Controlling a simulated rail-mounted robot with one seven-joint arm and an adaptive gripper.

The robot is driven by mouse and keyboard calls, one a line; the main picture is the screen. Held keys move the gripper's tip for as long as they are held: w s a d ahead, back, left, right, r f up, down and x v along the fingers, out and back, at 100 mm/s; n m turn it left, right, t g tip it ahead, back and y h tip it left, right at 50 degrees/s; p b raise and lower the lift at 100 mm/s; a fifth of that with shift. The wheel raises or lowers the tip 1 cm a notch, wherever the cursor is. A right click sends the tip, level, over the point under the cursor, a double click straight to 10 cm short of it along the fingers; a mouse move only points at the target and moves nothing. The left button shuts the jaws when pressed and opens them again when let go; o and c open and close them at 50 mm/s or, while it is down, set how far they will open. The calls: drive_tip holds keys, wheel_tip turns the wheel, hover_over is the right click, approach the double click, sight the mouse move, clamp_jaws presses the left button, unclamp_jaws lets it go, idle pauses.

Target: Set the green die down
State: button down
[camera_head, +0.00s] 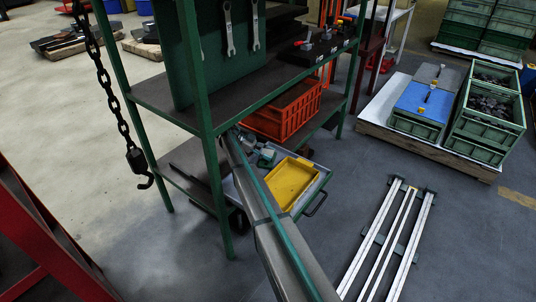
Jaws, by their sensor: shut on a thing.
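A small grey-and-green cluster shows at the left end of a grey pull-out tray (318,186) on the lower shelf. It looks like my gripper (262,156) with the green die (267,158) in it. The two are small, and I cannot make out the fingers clearly. I cannot tell whether the die touches the tray. A yellow bin (291,184) sits on the tray, to the right of my gripper, and looks empty.
A long grey-and-green beam crosses in front of the tray's left side. An orange crate (283,112) stands behind the tray. Green shelf posts (214,180) flank this area. A chain hook (138,165) hangs at left. White rails (390,240) lie on the floor at right.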

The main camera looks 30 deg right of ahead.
sight(264, 151)
idle(0.4)
drive_tip(key=c, duration=0.6)
unclamp_jaws()
drive_tip(key=shift+f, duration=0.1)
drive_tip(key=shift+r, duration=0.2)
drive_tip(key=p+v, duration=0.2)
drive_tip(key=p, duration=0.2)
drive_tip(key=shift+d+r, duration=0.1)
drive_tip(key=shift+r, duration=0.1)
drive_tip(key=p+v, duration=0.2)
drive_tip(key=p, duration=0.2)
drive_tip(key=shift+w+a+r, duration=0.1)
drive_tip(key=shift+w+a, duration=0.1)
drive_tip(key=shift+a, duration=0.05)
drive_tip(key=shift+w+a+p, duration=0.2)
drive_tip(key=shift+a+p, duration=0.2)
drive_tip(key=shift+p, duration=0.4)
